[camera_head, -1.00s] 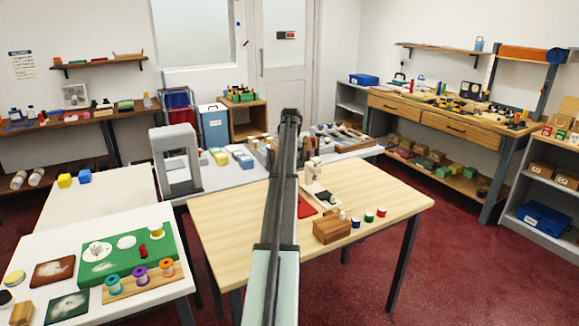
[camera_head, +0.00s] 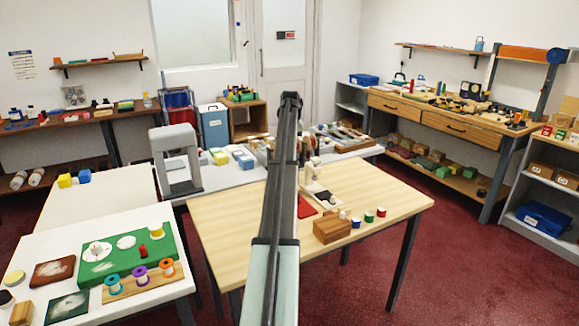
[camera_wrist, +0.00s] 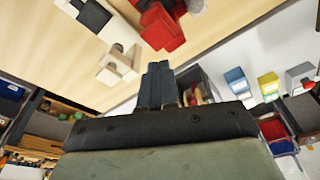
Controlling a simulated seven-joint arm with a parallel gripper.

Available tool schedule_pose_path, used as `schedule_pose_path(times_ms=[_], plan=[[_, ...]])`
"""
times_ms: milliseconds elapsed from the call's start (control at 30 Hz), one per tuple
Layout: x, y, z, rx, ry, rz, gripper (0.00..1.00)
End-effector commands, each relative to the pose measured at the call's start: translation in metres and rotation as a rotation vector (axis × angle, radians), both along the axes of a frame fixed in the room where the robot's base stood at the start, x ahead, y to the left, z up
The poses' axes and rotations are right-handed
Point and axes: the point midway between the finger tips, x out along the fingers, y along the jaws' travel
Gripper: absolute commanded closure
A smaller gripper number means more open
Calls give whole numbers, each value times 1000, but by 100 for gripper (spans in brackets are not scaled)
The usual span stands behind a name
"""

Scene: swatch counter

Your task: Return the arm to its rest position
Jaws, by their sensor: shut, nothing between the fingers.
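My gripper (camera_wrist: 158,68) shows in the wrist view with its two dark fingers together, shut and empty. It touches nothing that I can see. In the wrist view the wooden table top, a red object (camera_wrist: 163,28) and a white piece (camera_wrist: 118,65) lie beyond the fingers.
A green board (camera_head: 115,262) lies on the white table at left. A grey arch-shaped stand (camera_head: 176,160) is behind. The table's front right is clear.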

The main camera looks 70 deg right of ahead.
Motion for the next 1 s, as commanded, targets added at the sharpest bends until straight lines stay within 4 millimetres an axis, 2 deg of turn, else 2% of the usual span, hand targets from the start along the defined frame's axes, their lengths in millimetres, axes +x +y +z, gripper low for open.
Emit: schedule_pose_path(times_ms=[167,700,767,867,1000], plan=[[0,0,6,0,0,0,100],[4,2,5,0,1,5,100],[14,6,4,0,4,17,100],[45,20,-1,0,12,52,100],[113,55,-10,-3,31,132,100]])
